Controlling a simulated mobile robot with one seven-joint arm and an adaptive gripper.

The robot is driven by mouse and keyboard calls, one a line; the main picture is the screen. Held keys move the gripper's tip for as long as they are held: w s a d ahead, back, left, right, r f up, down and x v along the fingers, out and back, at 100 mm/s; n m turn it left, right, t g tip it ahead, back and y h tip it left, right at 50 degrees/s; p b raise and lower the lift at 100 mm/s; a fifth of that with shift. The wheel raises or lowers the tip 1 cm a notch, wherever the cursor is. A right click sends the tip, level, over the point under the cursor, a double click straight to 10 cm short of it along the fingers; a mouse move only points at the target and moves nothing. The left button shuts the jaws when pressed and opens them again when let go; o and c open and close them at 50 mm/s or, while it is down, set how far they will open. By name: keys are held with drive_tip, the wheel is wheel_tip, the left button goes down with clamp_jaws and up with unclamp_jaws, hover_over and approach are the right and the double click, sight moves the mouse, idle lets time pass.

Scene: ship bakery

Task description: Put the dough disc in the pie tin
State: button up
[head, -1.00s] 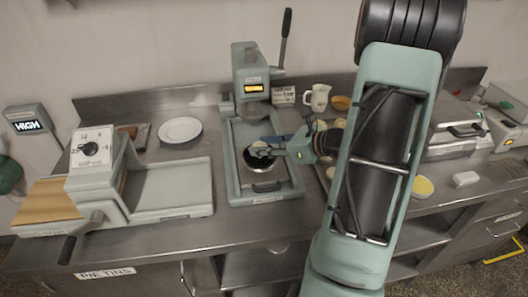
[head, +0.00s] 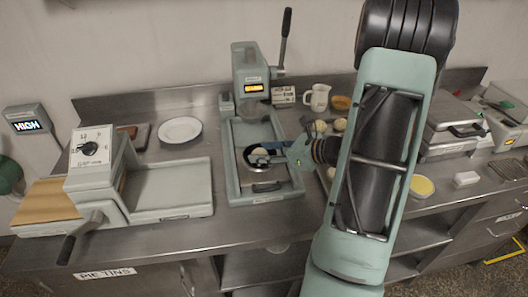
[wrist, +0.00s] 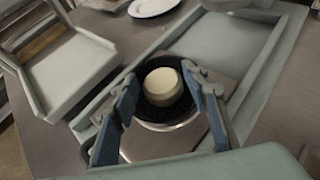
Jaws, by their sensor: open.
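The pale, thick round dough disc (wrist: 162,86) sits within the rim of the dark-lined round pie tin (wrist: 148,111) in the wrist view. It seems to rest inside the tin, off-centre towards the far side. In the head view, the tin (head: 247,163) stands on the sliding tray of the press, and the gripper covers most of the dough. My gripper (wrist: 163,82) is open, with its blue fingers apart on either side of the dough. I see a gap between each finger and the dough.
The green press (head: 250,72) with its upright lever stands behind the tray. A white jug (head: 317,97) and dough pieces (head: 340,125) are on the right.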

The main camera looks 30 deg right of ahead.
drive_tip(key=v, duration=1.2)
